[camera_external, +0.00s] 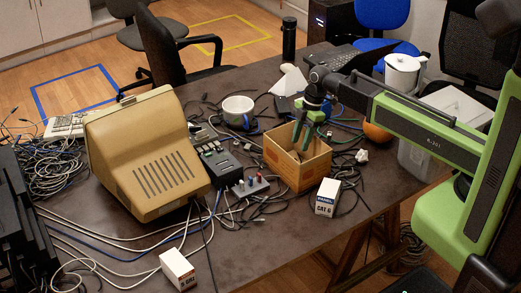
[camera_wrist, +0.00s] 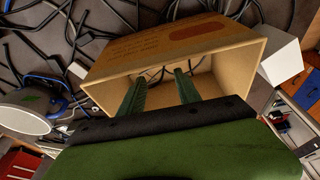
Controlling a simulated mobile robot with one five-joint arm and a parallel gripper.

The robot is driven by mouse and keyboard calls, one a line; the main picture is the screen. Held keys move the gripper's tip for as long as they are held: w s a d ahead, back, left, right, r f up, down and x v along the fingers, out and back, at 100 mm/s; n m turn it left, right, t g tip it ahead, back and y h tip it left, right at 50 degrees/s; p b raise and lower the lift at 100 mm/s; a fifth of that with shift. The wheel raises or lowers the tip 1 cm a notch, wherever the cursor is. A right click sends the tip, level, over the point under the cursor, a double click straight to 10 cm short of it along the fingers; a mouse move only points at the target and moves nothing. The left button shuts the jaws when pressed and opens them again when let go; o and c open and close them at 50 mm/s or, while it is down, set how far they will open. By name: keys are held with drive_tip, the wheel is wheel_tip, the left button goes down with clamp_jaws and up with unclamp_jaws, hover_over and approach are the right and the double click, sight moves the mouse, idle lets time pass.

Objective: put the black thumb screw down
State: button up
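My gripper (camera_external: 302,136) points down over the open tan box (camera_external: 298,175) on the dark table. In the wrist view, its two green fingers (camera_wrist: 159,84) stand well apart at the box's mouth, with nothing clearly held between them. The tan box also fills the middle of the wrist view (camera_wrist: 190,42). Thin dark cable-like shapes (camera_wrist: 160,71) show beyond the fingertips, inside the box outline. I cannot make out the black thumb screw in either view. The box's floor is partly hidden by my fingers and the box walls.
A beige monitor (camera_external: 145,155), a black device (camera_external: 222,165) and a white mug (camera_external: 238,110) are to the left. Loose cables surround them. The table's front middle (camera_external: 270,240) is mostly clear.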

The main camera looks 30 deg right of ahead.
drive_tip(key=p+v, duration=0.6)
drive_tip(key=v, duration=0.2)
drive_tip(key=s+d+m+h, duration=0.1)
drive_tip(key=s+d+m, duration=0.1)
drive_tip(key=d+m, duration=0.3)
drive_tip(key=s+d+m+h, duration=0.1)
drive_tip(key=s+d+m, duration=0.2)
drive_tip(key=d+m, duration=0.3)
drive_tip(key=s+d+f+m+h, duration=0.1)
drive_tip(key=s+d+m, duration=0.2)
drive_tip(key=d+m, duration=0.3)
drive_tip(key=shift+m, duration=0.4)
drive_tip(key=shift+s, duration=0.1)
